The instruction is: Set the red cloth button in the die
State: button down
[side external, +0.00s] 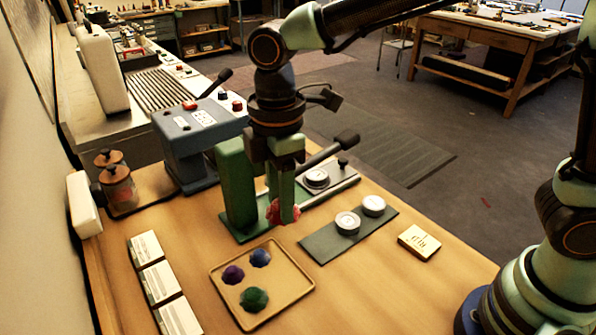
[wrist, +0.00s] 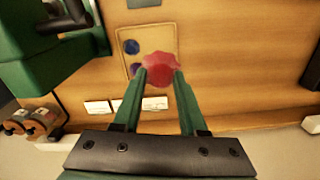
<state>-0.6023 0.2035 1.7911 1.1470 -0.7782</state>
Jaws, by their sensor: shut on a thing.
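My gripper (side external: 284,212) is shut on the red cloth button (side external: 274,211) and holds it above the table, in front of the green press (side external: 237,190). In the wrist view the red button (wrist: 159,68) sits between the two green fingertips. A dark green plate (side external: 322,245) with two round white-topped dies (side external: 347,223) lies to the right of the gripper. Another round white-topped piece (side external: 317,178) is on a plate behind the gripper. I cannot tell which of these is the task's die.
A wooden tray (side external: 294,296) holds purple, blue and green cloth buttons. White cards (side external: 157,282) lie at the left. A small yellowish box (side external: 419,240) lies at the right. A grey-blue machine (side external: 200,130) and copper-lidded jars (side external: 118,188) stand behind. Table is bare front right.

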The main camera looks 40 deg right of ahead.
notch_tip(320, 180, up, 6)
jog(key=shift+r, duration=0.25)
jog(key=w+d+m, duration=0.2)
jog(key=w+d, duration=0.7)
jog(key=w, duration=0.3)
jog(key=m, duration=0.3)
send_over(316, 175)
jog(key=shift+f, duration=10.3)
jog(key=shift+f, duration=0.55)
jog(key=c, duration=0.7)
grip_release()
jog(key=shift+c, duration=0.2)
